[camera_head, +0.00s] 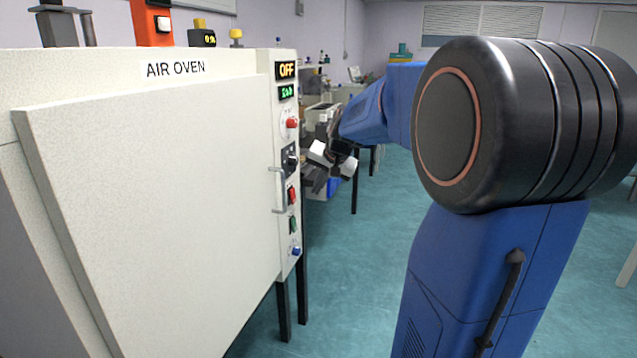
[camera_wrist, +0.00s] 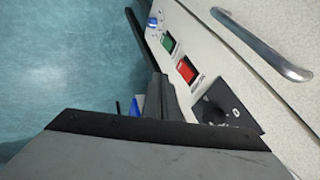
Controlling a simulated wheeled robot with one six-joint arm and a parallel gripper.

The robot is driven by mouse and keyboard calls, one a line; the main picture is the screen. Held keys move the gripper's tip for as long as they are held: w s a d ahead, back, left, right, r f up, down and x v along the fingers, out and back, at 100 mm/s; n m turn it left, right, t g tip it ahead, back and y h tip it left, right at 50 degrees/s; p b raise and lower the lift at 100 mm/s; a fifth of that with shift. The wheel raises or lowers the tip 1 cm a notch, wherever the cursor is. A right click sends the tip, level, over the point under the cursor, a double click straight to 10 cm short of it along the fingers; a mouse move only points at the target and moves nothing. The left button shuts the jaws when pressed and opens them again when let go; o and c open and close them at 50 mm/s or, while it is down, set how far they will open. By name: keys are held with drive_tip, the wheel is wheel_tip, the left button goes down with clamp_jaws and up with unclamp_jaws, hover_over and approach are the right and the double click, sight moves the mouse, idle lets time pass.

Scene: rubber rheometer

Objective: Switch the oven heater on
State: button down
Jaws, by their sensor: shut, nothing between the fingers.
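The air oven (camera_head: 150,190) stands at the left with its large pale door shut. Its right-hand panel has a display reading OFF (camera_head: 287,70). Below are a green display (camera_head: 286,92), a red knob (camera_head: 291,123), a dark knob on a black plate (camera_head: 290,160), a red switch (camera_head: 292,195), a green switch (camera_head: 293,225) and a blue knob (camera_head: 296,250). I cannot read which is the heater control. My gripper (camera_head: 312,181) is shut and empty beside the panel. In the wrist view, the red switch (camera_wrist: 187,69) and black plate (camera_wrist: 240,112) lie close to my gripper's fingers; contact is unclear.
The oven's door handle (camera_head: 277,190) sticks out just left of the switches, and shows in the wrist view (camera_wrist: 262,45). Items stand on top of the oven, including an orange box (camera_head: 151,22). Benches are behind my gripper. Open floor (camera_head: 350,270) lies right of the oven.

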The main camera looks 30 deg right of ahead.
sight(295, 199)
drive_tip(key=w+a+f, duration=0.2)
drive_tip(key=w+f, duration=0.3)
drive_tip(key=w, duration=0.1)
drive_tip(key=shift+w+a, duration=0.15)
drive_tip(key=shift+a, duration=0.05)
drive_tip(key=shift+f, duration=0.1)
drive_tip(key=shift+w+a+f, duration=0.15)
drive_tip(key=shift+w, duration=0.05)
drive_tip(key=shift+r, duration=0.2)
drive_tip(key=shift+r, duration=0.7)
